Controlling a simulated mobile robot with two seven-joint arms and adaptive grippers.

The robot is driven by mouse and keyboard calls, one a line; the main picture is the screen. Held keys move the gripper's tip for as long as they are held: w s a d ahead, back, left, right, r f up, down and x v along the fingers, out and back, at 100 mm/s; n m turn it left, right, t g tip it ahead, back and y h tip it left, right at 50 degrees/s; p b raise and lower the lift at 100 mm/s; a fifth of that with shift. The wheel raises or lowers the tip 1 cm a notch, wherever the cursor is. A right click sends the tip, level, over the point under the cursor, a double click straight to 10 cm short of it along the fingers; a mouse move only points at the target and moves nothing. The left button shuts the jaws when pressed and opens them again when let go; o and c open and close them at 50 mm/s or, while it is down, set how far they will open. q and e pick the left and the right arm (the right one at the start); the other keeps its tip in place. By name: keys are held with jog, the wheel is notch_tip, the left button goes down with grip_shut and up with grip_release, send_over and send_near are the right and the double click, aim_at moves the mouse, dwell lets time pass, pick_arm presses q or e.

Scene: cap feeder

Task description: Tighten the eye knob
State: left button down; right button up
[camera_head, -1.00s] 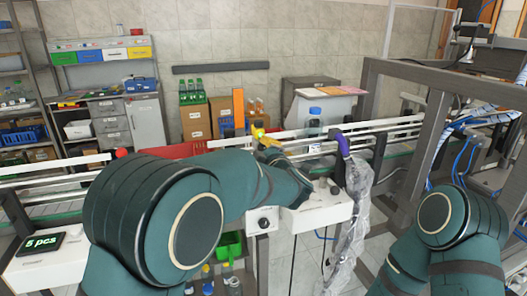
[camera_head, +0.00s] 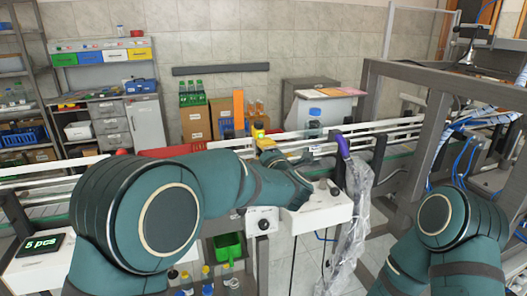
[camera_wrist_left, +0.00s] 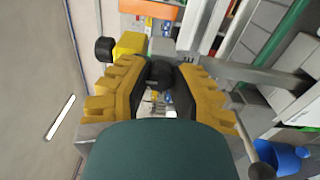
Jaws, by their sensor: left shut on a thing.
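In the left wrist view, a round black knob (camera_wrist_left: 160,72) sits between the yellow ridged fingers of my left gripper (camera_wrist_left: 160,84). The fingers are closed on it from both sides, and its lower part is partly hidden. A second black knob (camera_wrist_left: 104,48) on a yellow block (camera_wrist_left: 130,43) shows just beyond the left finger, outside the grip. In the head view my left gripper (camera_head: 268,136) is at the conveyor rail, and my forearm and wrist hide most of the contact. My right gripper is out of view; only the right arm shows.
The conveyor with metal rails (camera_head: 385,130) runs across the scene. A white control box (camera_head: 318,212) stands at its front. A purple-topped post with a plastic bag (camera_head: 350,190) is right of my left wrist. A grey frame (camera_head: 430,140) rises at the right.

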pick_arm(q)
jog(key=shift+a, duration=0.1)
jog(key=c, duration=0.7)
grip_release()
jog(key=shift+c, duration=0.2)
jog(key=v, duration=1.2)
